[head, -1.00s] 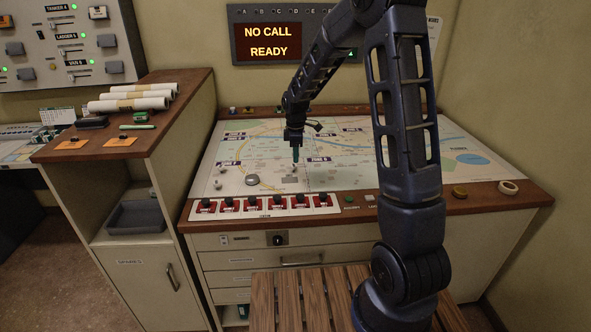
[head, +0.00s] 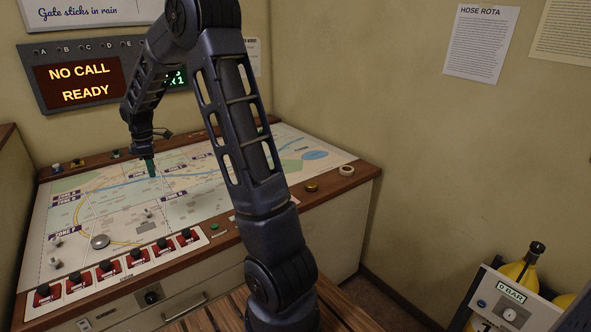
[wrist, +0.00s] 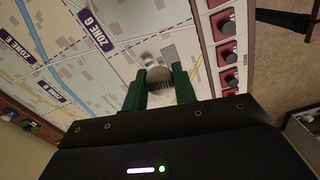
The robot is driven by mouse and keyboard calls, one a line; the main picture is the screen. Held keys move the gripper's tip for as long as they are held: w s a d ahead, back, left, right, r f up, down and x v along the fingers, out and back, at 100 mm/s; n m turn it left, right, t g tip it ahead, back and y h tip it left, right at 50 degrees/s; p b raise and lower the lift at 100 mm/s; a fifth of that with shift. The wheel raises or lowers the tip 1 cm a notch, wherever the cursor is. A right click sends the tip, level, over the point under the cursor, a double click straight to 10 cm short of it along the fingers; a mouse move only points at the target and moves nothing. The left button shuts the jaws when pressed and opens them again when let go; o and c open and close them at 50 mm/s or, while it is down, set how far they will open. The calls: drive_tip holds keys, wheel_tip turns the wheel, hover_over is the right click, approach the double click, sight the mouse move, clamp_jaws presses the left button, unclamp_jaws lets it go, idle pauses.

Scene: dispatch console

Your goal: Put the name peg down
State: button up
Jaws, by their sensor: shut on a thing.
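My gripper (head: 152,172) hangs fingers-down over the map table (head: 120,285) in the head view. In the wrist view its green fingers (wrist: 160,92) are shut on the name peg (wrist: 159,75). The peg shows a pale round part and a dark ribbed part between the fingertips. In the head view the peg is too small to make out at the fingers. I cannot tell whether it touches the map.
Small pale pieces (head: 55,263) and a round metal disc (head: 100,241) are on the map. Red panels with black knobs (head: 105,268) line the front edge. A tape roll (head: 346,170) and brass disc (head: 311,186) lie on the right rim. The map's right part is clear.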

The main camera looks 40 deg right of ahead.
drive_tip(key=w+d+m, duration=0.3)
drive_tip(key=d, duration=1)
drive_tip(key=w+d+m, duration=0.3)
drive_tip(key=d, duration=1)
drive_tip(key=w+d+m, duration=0.3)
drive_tip(key=w+d, duration=0.1)
drive_tip(key=d, duration=0.9)
drive_tip(key=m, duration=0.7)
hover_over(318, 169)
wheel_tip(318, 169, down, 20)
drive_tip(key=shift+d+f, duration=0.1)
drive_tip(key=shift+d, duration=0.05)
drive_tip(key=shift+f, duration=0.1)
drive_tip(key=o, duration=0.7)
drive_tip(key=shift+o, duration=1.2)
